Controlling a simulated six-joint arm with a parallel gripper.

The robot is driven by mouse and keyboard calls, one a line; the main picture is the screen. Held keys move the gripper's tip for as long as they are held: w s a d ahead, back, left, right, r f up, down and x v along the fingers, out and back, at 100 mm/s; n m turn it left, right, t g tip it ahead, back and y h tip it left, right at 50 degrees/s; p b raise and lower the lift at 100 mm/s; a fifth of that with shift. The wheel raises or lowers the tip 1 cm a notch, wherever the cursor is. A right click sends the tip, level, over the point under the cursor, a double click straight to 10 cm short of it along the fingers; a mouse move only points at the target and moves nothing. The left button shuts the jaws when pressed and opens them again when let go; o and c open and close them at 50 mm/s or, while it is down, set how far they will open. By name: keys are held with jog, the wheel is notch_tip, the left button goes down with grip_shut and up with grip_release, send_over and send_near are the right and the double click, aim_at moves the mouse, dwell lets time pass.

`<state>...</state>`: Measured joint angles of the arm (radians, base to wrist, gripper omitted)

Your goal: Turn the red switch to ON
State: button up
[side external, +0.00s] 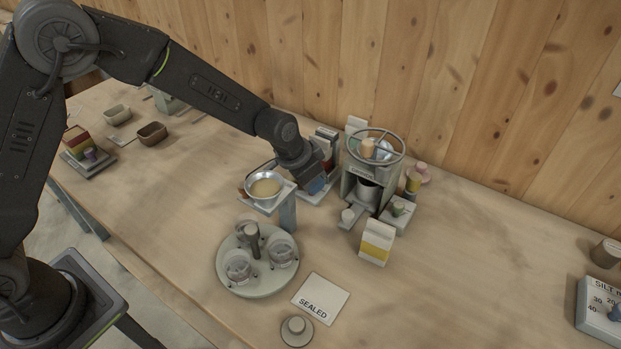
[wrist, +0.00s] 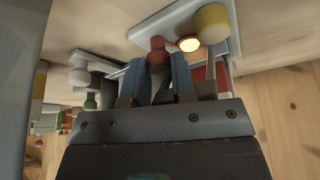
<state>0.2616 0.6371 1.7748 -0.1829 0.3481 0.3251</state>
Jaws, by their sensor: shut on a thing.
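In the wrist view, the red switch (wrist: 157,50) shows as a dark red knob on a pale panel (wrist: 160,22). My gripper (wrist: 159,76) has its two blue fingers on either side of the knob and is shut on it. Whether the switch stands at ON cannot be read, as no label shows. A small round lamp (wrist: 189,44) glows warm white beside the knob. In the side external view, my gripper (side external: 316,186) reaches down behind a metal bowl on a stand, and the switch is hidden there.
Close to my gripper are the bowl (side external: 266,187), the grey mixer frame (side external: 374,150) and a yellow-and-white carton (side external: 376,246). A round tray (side external: 258,291) with glass cups and a SEALED card (side external: 321,298) lie in front. The table to the right is mostly clear.

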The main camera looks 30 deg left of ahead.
dwell(0.4)
jog(key=o, duration=0.9)
jog(key=v, duration=1.4)
jog(key=shift+f, duration=0.1)
jog(key=s+a+r+n, duration=0.2)
jog(key=s+a+r, duration=0.45)
jog(key=s, duration=0.25)
jog(key=s+a+n, duration=0.1)
jog(key=s+a, duration=0.1)
jog(key=s, duration=0.2)
jog(key=s+a+n+t+y, duration=0.1)
jog(key=s, duration=0.4)
jog(key=s+a+r, duration=0.1)
jog(key=s+a, duration=0.1)
jog(key=s, duration=0.3)
jog(key=shift+s+a+n+t+y, duration=0.25)
jog(key=shift+a+n+t+y, duration=0.05)
jog(key=shift+a+n+y, duration=0.1)
